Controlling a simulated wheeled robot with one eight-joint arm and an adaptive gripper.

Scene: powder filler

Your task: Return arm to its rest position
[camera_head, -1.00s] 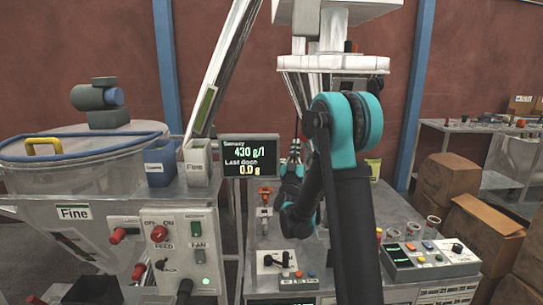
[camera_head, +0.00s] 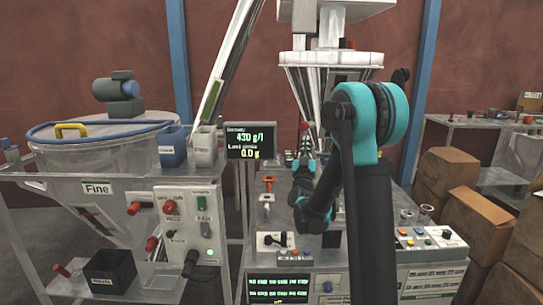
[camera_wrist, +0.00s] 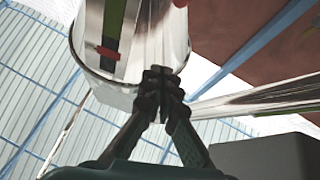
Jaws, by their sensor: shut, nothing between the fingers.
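My gripper (camera_head: 305,138) points up in the head view, in front of the filler's metal funnel (camera_head: 322,85) and to the right of the small display (camera_head: 250,141). My black and teal arm stands in front of the machine's table and hides part of it. In the wrist view my gripper (camera_wrist: 165,76) has its fingertips together, with nothing held. Behind the fingertips in that view is a shiny metal cylinder (camera_wrist: 145,40); I cannot tell whether they touch.
The table carries a button panel (camera_head: 430,243) and glass jars (camera_head: 425,214). Cardboard boxes (camera_head: 480,225) are stacked at right.

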